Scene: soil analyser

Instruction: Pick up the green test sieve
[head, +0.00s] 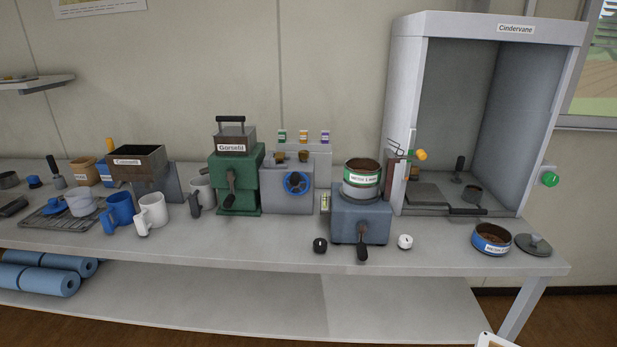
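The green test sieve (375,192) is a round metal ring with a green band and a white label. It sits upright on top of a blue-grey boxy machine (345,222) with a dark front crank, right of centre on the bench. Brown material shows inside its rim. A similar round sieve with a blue band (480,243) stands on the bench at the right, also with brown material in it. My gripper is not in view.
A tall grey hood marked Cindervane (405,80) stands close behind and right of the sieve. A grey machine with a blue wheel (275,203) is to its left. Black (320,246) and white (405,242) knobs flank the machine's front. A lid (535,246) lies at far right.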

